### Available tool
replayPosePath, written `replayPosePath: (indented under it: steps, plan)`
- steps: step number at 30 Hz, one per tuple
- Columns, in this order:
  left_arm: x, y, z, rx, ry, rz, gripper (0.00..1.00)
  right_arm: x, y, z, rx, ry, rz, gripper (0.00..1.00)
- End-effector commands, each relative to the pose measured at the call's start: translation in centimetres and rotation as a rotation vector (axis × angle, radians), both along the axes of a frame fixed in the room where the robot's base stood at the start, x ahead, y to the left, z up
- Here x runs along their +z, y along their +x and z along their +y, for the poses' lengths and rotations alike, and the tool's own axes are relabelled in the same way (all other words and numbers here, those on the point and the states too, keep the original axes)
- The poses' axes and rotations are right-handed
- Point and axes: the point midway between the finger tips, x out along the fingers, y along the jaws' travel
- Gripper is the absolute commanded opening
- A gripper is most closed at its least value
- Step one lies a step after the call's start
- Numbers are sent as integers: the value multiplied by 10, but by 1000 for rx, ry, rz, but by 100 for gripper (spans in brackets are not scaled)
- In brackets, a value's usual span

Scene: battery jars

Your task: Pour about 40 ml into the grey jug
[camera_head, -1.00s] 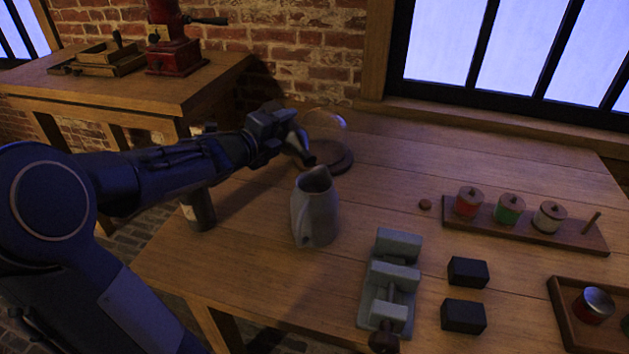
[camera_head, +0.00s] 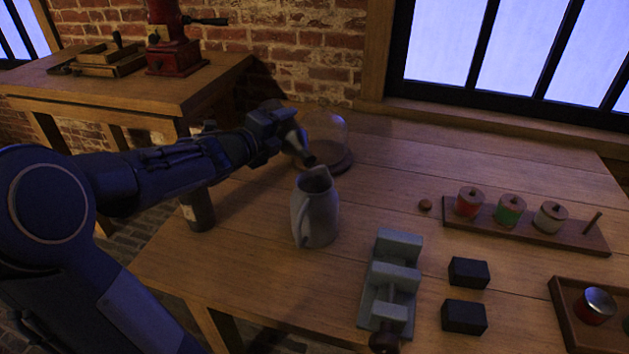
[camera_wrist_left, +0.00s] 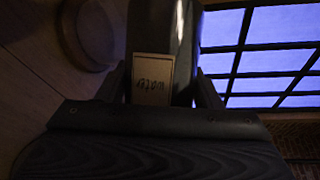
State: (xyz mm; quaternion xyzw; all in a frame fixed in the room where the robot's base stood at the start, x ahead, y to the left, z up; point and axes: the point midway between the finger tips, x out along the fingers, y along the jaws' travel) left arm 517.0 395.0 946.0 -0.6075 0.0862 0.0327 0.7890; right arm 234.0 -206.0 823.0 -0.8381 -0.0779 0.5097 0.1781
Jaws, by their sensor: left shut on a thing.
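The grey jug (camera_head: 316,222) stands upright near the table's left part, its handle facing the front left. My left gripper (camera_head: 282,136) is shut on a dark bottle (camera_head: 299,147), tilted with its neck down towards the right. The bottle's mouth is just above the jug's rim, at its upper left. I see no liquid stream, and the jug's inside is too dark to read. In the left wrist view the bottle (camera_wrist_left: 158,25) is between the fingers, with a pale handwritten label (camera_wrist_left: 152,77). My right gripper is not in view.
A glass dome on a dark round base (camera_head: 340,161) stands just behind the jug. Another dark bottle (camera_head: 199,211) stands at the left edge. To the right are a grey-green stand (camera_head: 366,300), black blocks (camera_head: 468,272), a rack of jars (camera_head: 462,215) and a tray (camera_head: 562,315).

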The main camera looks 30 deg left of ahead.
Motion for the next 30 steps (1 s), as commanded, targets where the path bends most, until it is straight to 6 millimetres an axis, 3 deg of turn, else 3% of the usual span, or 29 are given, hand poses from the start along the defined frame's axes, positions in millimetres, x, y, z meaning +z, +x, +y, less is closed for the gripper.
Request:
replayPosePath:
  steps: [5, 13, 15, 20, 30]
  plan:
    - [2, 0, 0, 0, -4, 0, 25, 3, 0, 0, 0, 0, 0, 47]
    - [4, 1, 4, -3, -178, 100, 25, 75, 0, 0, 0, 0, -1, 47]
    - [-10, 0, 4, -4, -243, 136, 25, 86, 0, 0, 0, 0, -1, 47]
    - [-22, 0, 4, -7, -272, 146, 25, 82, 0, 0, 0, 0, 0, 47]
    - [-25, -2, -1, -9, -357, 192, 25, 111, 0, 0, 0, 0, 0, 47]
